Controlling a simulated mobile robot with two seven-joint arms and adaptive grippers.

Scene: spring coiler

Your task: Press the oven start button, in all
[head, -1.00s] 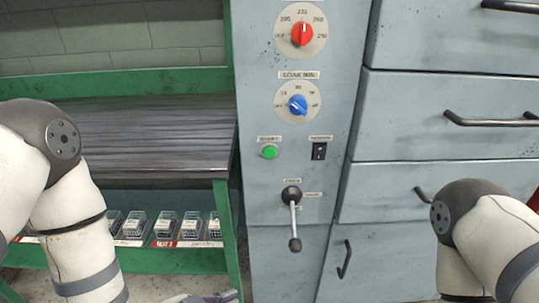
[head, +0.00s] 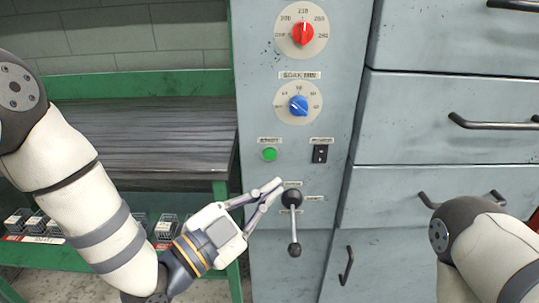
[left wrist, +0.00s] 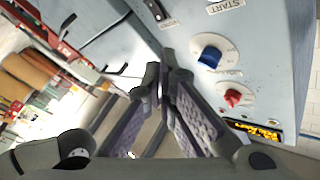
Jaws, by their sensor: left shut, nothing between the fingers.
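The green start button (head: 269,155) sits on the grey oven panel (head: 262,215) under a START label, left of the black power switch (head: 320,153). My left gripper (head: 278,184) is shut and empty, its fingertips a little below the button in the head view and close to the lever (head: 294,222). I cannot tell if the tips touch the panel. The left wrist view shows my shut fingers (left wrist: 163,80) and the START label (left wrist: 226,6); the button itself does not show there. My right gripper is out of view.
Above the button are a red knob (head: 303,34) and a blue knob (head: 298,105). The lever hangs just below the switch. Grey drawers with dark handles (head: 490,123) stand to the right. A green workbench (head: 140,84) with a bare top is at the left.

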